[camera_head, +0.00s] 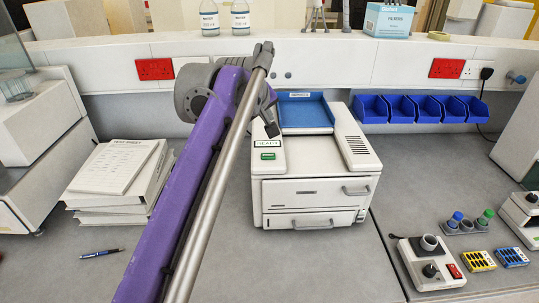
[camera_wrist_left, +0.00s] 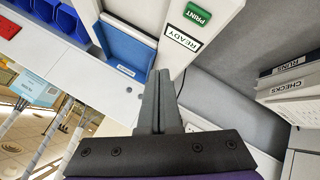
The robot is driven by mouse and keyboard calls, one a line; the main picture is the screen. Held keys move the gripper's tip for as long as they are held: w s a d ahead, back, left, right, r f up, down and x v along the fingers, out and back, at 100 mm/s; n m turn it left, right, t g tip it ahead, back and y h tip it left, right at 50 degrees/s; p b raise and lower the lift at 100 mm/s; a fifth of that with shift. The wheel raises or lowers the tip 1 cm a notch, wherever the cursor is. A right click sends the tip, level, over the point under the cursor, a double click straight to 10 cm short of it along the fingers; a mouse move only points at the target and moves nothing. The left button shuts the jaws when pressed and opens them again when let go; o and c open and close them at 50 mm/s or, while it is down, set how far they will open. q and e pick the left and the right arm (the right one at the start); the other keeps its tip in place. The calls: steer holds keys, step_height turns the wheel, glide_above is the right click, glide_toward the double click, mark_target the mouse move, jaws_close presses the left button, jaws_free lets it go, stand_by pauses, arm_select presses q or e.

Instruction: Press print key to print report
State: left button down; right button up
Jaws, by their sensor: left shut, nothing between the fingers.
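The white printer (camera_head: 315,190) stands on the bench at the centre of the head view. Its green print key (camera_head: 268,156) sits on the top left, just below the display reading READY (camera_head: 267,143). The key, marked PRINT, also shows in the left wrist view (camera_wrist_left: 197,15), with the READY display (camera_wrist_left: 182,40) beside it. My left gripper (camera_head: 272,131) is shut and empty, pointing down above the printer top near the display. Its fingertips (camera_wrist_left: 165,72) appear apart from the key; their exact height is unclear. My right gripper is not in view.
A blue tray (camera_head: 305,113) is at the printer's back. A paper stack (camera_head: 115,168) lies to the left, with a pen (camera_head: 101,253) before it. Blue bins (camera_head: 428,109) hang behind; a small mixer device (camera_head: 430,265) stands at right. The bench in front of the printer is clear.

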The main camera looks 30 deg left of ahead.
arm_select(q)
steer(key=shift+f, duration=0.1)
steer(key=b, duration=0.5)
glide_above(268, 158)
step_height(268, 158, down, 7)
steer(key=shift+f, duration=0.85)
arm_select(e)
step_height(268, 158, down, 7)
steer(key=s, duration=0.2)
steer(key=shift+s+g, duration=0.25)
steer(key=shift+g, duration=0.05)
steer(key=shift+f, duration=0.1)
arm_select(q)
steer(key=shift+f, duration=0.4)
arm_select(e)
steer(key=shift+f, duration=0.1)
